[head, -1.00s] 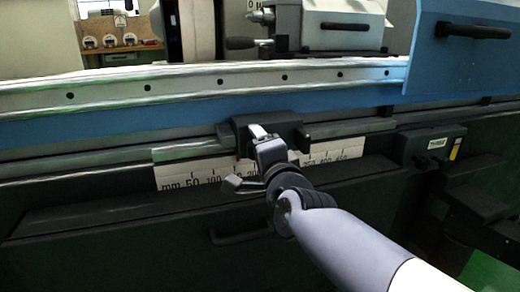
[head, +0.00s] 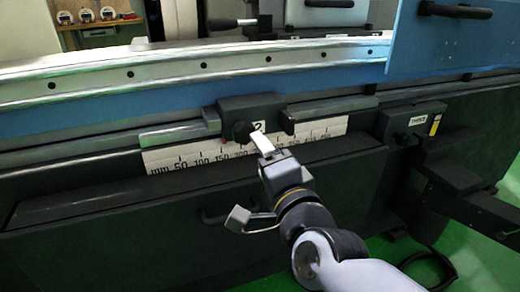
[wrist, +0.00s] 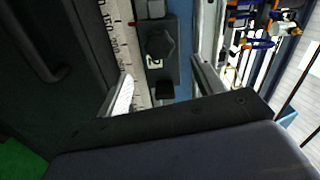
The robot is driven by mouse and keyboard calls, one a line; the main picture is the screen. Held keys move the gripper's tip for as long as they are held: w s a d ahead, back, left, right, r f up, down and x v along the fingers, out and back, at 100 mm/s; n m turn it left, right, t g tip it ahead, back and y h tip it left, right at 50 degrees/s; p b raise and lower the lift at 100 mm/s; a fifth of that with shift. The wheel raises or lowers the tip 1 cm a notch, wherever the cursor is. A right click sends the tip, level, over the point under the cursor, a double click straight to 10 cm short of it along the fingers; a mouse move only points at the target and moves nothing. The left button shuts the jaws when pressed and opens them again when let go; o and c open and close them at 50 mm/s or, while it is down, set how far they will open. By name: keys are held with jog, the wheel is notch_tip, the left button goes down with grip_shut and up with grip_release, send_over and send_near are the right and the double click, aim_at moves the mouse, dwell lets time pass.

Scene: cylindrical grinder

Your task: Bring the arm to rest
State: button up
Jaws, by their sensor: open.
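My gripper (head: 250,180) is in front of the grinder's dark front, below the black stop block (head: 252,112). Its two light fingers stand wide apart, with nothing between them. In the wrist view, my gripper (wrist: 163,85) shows a finger on each side of the picture, and the block's black knob (wrist: 160,44) appears between them, farther off. The knob also shows in the head view (head: 241,131), clear of the fingers. The upper finger overlaps the block's lower edge in the picture; the exact gap in depth is hard to tell.
The millimetre scale (head: 205,158) runs behind my gripper. The grinder's rail (head: 180,70) and blue guard (head: 450,40) are above. A small grey box (head: 412,122) is to the right, and a dark handle (head: 228,215) is below. Green floor (head: 390,255) is at lower right.

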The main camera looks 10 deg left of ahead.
aim_at(247, 135)
dwell(0.3)
jog(key=b+x, duration=0.3)
jog(key=x, duration=0.6)
jog(key=shift+w+f, duration=0.15)
jog(key=shift+w, duration=0.05)
jog(key=shift+w+a, duration=0.4)
jog(key=shift+w, duration=0.2)
jog(key=shift+s, duration=0.1)
